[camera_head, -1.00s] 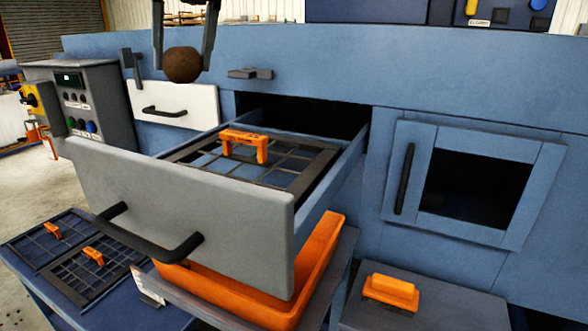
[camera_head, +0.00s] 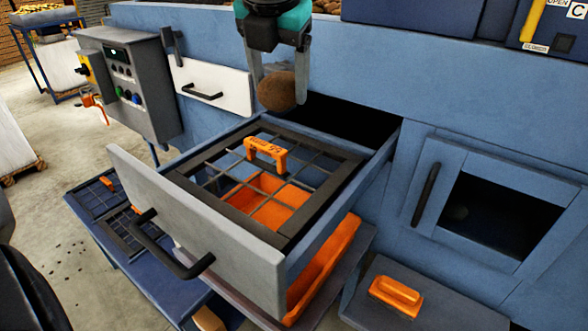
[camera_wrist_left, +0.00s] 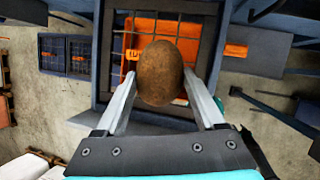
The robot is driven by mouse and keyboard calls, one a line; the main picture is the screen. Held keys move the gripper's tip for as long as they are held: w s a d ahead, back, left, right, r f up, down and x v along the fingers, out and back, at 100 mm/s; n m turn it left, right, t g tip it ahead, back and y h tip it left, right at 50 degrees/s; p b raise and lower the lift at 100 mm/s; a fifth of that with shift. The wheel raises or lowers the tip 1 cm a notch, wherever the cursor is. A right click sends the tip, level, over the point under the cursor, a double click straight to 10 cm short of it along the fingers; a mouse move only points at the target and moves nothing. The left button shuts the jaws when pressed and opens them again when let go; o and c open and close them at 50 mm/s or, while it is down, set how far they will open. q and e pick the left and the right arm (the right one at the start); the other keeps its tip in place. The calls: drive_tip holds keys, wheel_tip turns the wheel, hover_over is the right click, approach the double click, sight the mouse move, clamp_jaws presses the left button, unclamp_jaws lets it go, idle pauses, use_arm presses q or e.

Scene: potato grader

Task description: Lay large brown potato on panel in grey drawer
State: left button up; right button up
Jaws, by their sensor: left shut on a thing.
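The large brown potato (camera_head: 277,91) is held between the fingers of my left gripper (camera_head: 280,85), above the back of the open grey drawer (camera_head: 200,225). In the left wrist view the potato (camera_wrist_left: 160,74) sits between the two fingertips, over the panel. The panel (camera_head: 325,199) is a dark-framed wire grid with an orange handle (camera_head: 266,152), lying in the drawer. The potato is apart from the panel. An orange surface shows below the grid. My right gripper is not in view.
An orange tray (camera_head: 335,270) is under the drawer. Spare grid panels (camera_head: 100,198) lie on a low blue table at the left. A white drawer front (camera_head: 213,87) is shut behind. A box with an orange handle (camera_head: 397,292) stands at the right.

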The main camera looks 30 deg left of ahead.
sight(289, 88)
use_arm(q)
drive_tip(key=shift+s+d+r+m+h+p, duration=0.2)
drive_tip(key=shift+s+d+m+p, duration=0.15)
drive_tip(key=shift+d, duration=0.15)
drive_tip(key=shift+s+d+r+m+h+p, duration=0.1)
drive_tip(key=shift+s+d+m+h+p, duration=0.1)
drive_tip(key=shift+s+d+m+p, duration=0.25)
drive_tip(key=shift+d+t, duration=0.3)
drive_tip(key=shift+d, duration=0.05)
drive_tip(key=shift+s+d+f, duration=0.1)
drive_tip(key=shift+f, duration=0.15)
wheel_tip(289, 88, down, 10)
drive_tip(key=b, duration=0.4)
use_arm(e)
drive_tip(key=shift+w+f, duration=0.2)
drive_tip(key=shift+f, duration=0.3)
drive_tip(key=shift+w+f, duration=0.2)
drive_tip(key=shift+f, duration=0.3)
use_arm(q)
drive_tip(key=shift+b, duration=0.4)
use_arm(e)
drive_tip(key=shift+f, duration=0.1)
use_arm(q)
drive_tip(key=f+b, duration=0.3)
drive_tip(key=b, duration=0.2)
drive_tip(key=shift+w+f, duration=0.35)
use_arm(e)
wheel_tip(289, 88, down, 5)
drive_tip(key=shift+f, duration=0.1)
